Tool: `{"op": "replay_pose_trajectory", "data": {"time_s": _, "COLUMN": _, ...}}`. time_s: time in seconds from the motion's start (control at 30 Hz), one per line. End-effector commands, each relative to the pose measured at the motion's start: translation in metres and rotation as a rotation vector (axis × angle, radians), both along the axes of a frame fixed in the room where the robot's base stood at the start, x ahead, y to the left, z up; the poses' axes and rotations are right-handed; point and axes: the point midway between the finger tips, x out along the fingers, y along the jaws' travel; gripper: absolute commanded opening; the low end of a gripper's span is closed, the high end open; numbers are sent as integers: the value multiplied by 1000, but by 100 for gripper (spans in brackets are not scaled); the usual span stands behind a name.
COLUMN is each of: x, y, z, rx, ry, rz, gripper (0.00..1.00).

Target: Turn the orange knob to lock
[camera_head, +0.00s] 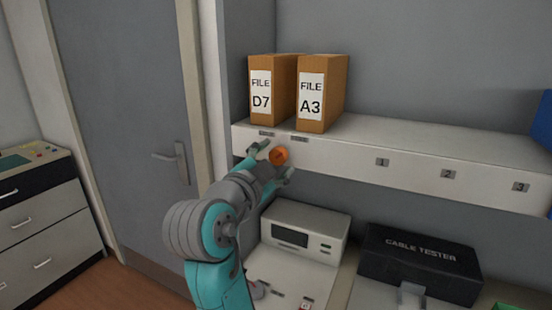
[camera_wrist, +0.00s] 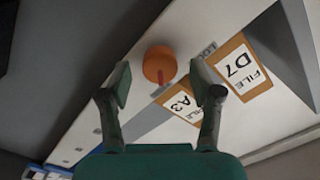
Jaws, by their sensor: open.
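The orange knob (camera_head: 278,156) sits on the front face of the shelf, below the two file boxes. In the wrist view the round orange knob (camera_wrist: 159,64) shows a red pointer mark on its lower part and lies between and beyond my fingertips. Part of a label on the shelf face shows beside it. My gripper (camera_head: 271,163) is at the shelf front with a finger on each side of the knob. It is open, and in the wrist view the fingers (camera_wrist: 164,84) stand apart from the knob with nothing held.
File box D7 (camera_head: 273,90) and file box A3 (camera_head: 322,92) stand on the shelf (camera_head: 420,150) above. A white device (camera_head: 302,231) and a black cable tester case (camera_head: 421,265) sit below. A door (camera_head: 135,130) and a drawer cabinet (camera_head: 45,215) are at left.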

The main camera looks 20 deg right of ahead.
Motion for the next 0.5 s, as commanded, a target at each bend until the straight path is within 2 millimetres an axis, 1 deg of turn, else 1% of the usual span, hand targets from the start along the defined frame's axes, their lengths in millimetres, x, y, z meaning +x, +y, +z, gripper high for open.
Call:
{"op": "replay_pose_trajectory", "data": {"time_s": 0.03, "x": 4, "y": -4, "z": 0, "rx": 0, "ry": -1, "rz": -2, "gripper": 64}}
{"op": "replay_pose_trajectory", "data": {"time_s": 0.2, "x": 10, "y": -9, "z": 0, "rx": 0, "ry": -1, "rz": -1, "gripper": 64}}
{"op": "replay_pose_trajectory", "data": {"time_s": 0.47, "x": 10, "y": -10, "z": 0, "rx": 0, "ry": -1, "rz": 1, "gripper": 64}}
{"op": "replay_pose_trajectory", "data": {"time_s": 0.5, "x": 10, "y": -9, "z": 0, "rx": 0, "ry": -1, "rz": 1, "gripper": 56}}
